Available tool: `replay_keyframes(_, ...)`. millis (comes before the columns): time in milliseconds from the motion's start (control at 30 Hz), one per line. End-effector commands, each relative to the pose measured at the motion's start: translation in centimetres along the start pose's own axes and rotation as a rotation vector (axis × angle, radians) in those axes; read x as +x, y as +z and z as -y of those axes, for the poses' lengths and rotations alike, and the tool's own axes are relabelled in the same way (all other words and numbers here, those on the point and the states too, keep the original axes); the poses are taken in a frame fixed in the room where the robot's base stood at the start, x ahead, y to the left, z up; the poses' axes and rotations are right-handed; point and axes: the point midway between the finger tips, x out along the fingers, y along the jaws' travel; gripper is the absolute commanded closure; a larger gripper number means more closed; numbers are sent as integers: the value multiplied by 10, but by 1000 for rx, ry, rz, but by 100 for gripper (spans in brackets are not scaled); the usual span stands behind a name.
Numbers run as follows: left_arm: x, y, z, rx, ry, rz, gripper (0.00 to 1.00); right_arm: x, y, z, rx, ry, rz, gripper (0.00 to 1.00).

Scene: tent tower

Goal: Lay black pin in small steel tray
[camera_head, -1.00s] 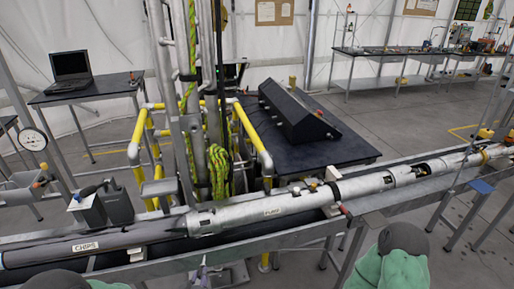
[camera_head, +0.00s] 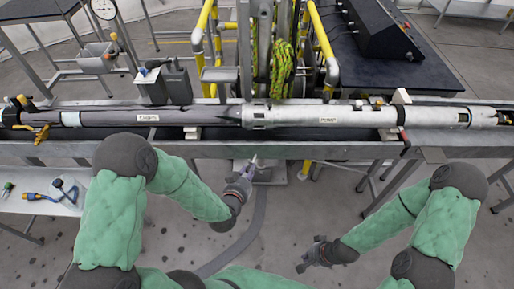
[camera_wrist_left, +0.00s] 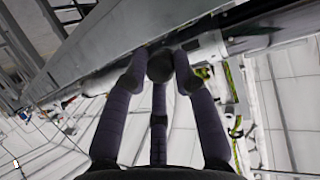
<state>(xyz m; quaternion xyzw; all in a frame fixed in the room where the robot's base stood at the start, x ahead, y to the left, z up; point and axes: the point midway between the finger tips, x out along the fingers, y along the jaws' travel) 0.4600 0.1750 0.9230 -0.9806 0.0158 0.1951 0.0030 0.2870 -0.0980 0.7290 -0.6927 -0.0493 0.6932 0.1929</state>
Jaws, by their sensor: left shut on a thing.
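My left gripper (camera_head: 246,172) is below the front edge of the long steel trough, its fingers pointing up toward it. In the left wrist view its fingers (camera_wrist_left: 160,75) close around a dark, rounded end (camera_wrist_left: 160,64), which may be the black pin. The rest of that piece is hidden, and in the head view it is too small to make out. A small grey tray-like plate (camera_head: 219,75) stands behind the pipe, by the yellow frame; I cannot tell if it is the small steel tray. My right gripper (camera_head: 308,256) hangs low at the right, apparently open and empty.
A long pipe (camera_head: 200,116) lies along the trough (camera_head: 330,151) across my front. A side table (camera_head: 62,194) with small tools is at the left. A grey bin (camera_head: 96,62) is at the back left. Floor between my arms is clear.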

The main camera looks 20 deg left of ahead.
Motion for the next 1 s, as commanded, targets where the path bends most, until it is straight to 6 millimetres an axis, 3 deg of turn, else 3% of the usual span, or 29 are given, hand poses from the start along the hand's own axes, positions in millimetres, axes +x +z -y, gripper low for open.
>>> replay_keyframes(500, 1, -80, -83, 174, 407, -4, 100, 0, 0, 0, 0, 0, 0, 100)
replay_keyframes(700, 2, -101, -108, 222, 527, -3, 100, 0, 0, 0, 0, 0, 0, 100)
replay_keyframes(933, 2, -114, -122, 251, 602, -2, 100, 0, 0, 0, 0, 0, 0, 100)
replay_keyframes(1000, 2, -116, -124, 255, 611, -1, 100, 0, 0, 0, 0, 0, 0, 81)
